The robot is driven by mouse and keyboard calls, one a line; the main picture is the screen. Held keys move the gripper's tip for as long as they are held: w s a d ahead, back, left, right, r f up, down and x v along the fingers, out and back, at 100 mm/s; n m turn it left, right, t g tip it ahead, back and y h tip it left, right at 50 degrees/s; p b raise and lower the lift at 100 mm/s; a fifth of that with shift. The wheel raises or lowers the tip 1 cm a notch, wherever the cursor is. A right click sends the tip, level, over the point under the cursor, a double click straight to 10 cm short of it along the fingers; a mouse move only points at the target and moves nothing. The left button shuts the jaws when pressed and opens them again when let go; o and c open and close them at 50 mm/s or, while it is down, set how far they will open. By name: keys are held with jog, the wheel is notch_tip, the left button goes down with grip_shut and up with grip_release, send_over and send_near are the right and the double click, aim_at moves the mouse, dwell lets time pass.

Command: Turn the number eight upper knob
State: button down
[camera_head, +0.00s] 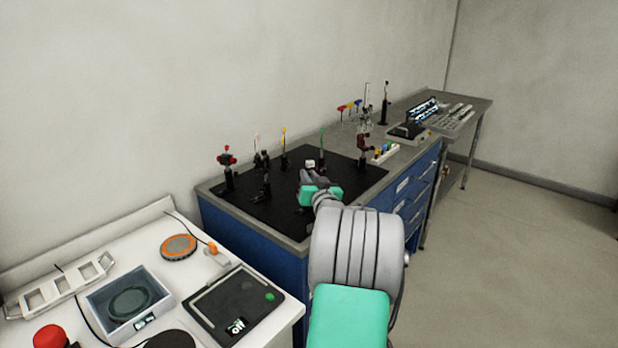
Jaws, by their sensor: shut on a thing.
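My arm reaches from the lower right over the black optical breadboard (285,197) on the blue bench. My gripper (311,178), at the far end of my arm near the board's right half, is shut on a small part of an optical mount there, by its place a knob. A pale top of this mount (310,163) shows just above my gripper. My wrist and gripper hide most of the mount, the fingertips and the knob itself. No number can be read at this size, so I cannot tell which knob is the number eight upper one.
Other posts stand close by: a red-topped mount (228,170) at left, a yellow-tipped post (284,147), a green-tipped post (322,148) and a dark red mount (363,148) at right. A white table (190,275) with instruments is in front. Floor (500,250) at right is clear.

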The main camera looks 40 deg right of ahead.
jog(key=m+b, duration=0.3)
jog(key=m, duration=0.1)
dwell(0.3)
jog(key=c, duration=1.4)
grip_release()
jog(key=shift+o, duration=0.2)
jog(key=shift+s, duration=0.1)
